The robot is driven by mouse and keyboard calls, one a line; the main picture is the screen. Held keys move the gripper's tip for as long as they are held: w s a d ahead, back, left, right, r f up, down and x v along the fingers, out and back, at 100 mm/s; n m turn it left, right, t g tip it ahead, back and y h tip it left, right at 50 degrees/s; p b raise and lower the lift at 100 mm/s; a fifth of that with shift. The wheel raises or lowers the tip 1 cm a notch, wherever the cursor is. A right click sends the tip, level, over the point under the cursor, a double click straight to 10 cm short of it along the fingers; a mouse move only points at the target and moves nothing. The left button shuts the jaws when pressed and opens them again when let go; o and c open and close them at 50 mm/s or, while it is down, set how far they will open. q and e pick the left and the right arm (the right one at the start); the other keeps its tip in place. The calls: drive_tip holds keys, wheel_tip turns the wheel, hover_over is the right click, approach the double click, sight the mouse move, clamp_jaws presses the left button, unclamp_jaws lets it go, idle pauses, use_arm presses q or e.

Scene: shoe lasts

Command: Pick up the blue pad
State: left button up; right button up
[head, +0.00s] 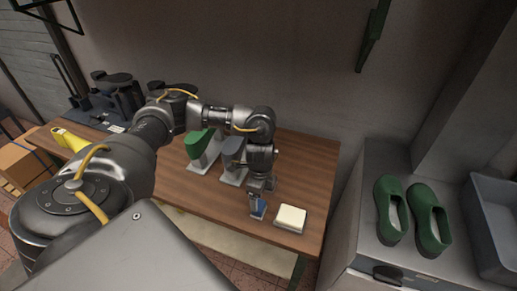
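The blue pad (259,209) is on or just above the wooden table, near its front right part. My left gripper (257,199) reaches down from above and its fingers are at the pad, covering part of it. The fingers are too small here to tell whether they are closed on the pad or only around it. My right gripper is not in view.
A cream block (290,218) lies just right of the pad. A green shoe last (200,143) and a grey one (232,152) stand on the wooden table (310,170) behind. Green clogs (428,217) sit on a grey cabinet at right, beside a grey bin (491,222).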

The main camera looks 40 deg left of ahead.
sight(259, 205)
use_arm(q)
wheel_tip(259, 205, down, 2)
drive_tip(key=shift+f, duration=0.35)
drive_tip(key=f, duration=0.1)
drive_tip(key=f+p, duration=0.1)
drive_tip(key=f, duration=0.1)
drive_tip(key=shift+s+f, duration=0.2)
drive_tip(key=shift+f, duration=0.1)
drive_tip(key=shift+a+f, duration=0.1)
drive_tip(key=shift+f, duration=0.45)
drive_tip(key=c, duration=1.1)
